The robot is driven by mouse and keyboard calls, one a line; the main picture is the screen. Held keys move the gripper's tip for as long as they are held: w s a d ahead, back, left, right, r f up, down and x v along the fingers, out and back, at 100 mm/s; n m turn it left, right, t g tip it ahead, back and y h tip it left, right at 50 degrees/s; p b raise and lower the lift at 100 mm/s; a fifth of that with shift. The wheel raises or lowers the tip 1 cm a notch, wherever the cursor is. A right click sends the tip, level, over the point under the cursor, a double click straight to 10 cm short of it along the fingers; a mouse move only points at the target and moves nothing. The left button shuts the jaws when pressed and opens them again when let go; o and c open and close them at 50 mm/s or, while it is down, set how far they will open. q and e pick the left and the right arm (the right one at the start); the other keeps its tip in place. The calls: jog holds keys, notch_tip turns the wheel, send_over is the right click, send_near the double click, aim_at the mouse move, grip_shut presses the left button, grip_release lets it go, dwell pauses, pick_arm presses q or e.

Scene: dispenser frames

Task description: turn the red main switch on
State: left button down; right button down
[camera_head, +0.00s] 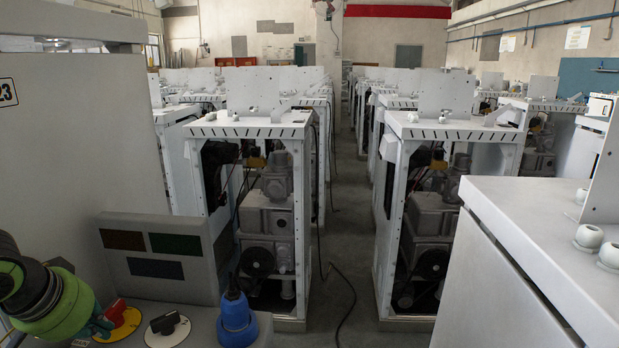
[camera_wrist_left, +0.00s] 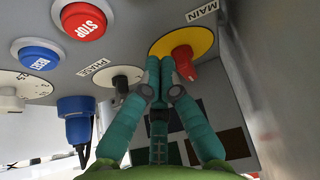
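The red main switch (camera_wrist_left: 187,68) is a knob on a round yellow plate (camera_wrist_left: 203,40) beside a label reading MAIN in the left wrist view. In the head view the red switch (camera_head: 117,308) sits at the lower left on its yellow plate (camera_head: 128,325). My left gripper (camera_wrist_left: 160,65) has teal fingers with their tips together, with nothing visible between them. The tips are in front of the plate, just beside the knob; whether they touch it I cannot tell. In the head view the left gripper (camera_head: 103,325) is at the plate's left. My right gripper is not in view.
Near the switch are a black PHASE knob (camera_wrist_left: 118,80), a red STOP button (camera_wrist_left: 83,21), a blue RESET button (camera_wrist_left: 40,55) and a blue plug (camera_head: 236,318). A panel with dark windows (camera_head: 155,268) stands behind. White machine frames (camera_head: 250,132) fill the hall beyond.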

pick_arm(q)
jog(key=shift+w+a, duration=0.15)
jog(key=shift+w, duration=0.2)
jog(key=shift+w+a+r, duration=0.1)
jog(key=shift+w+r, duration=0.05)
jog(key=shift+r, duration=0.05)
dwell(0.9)
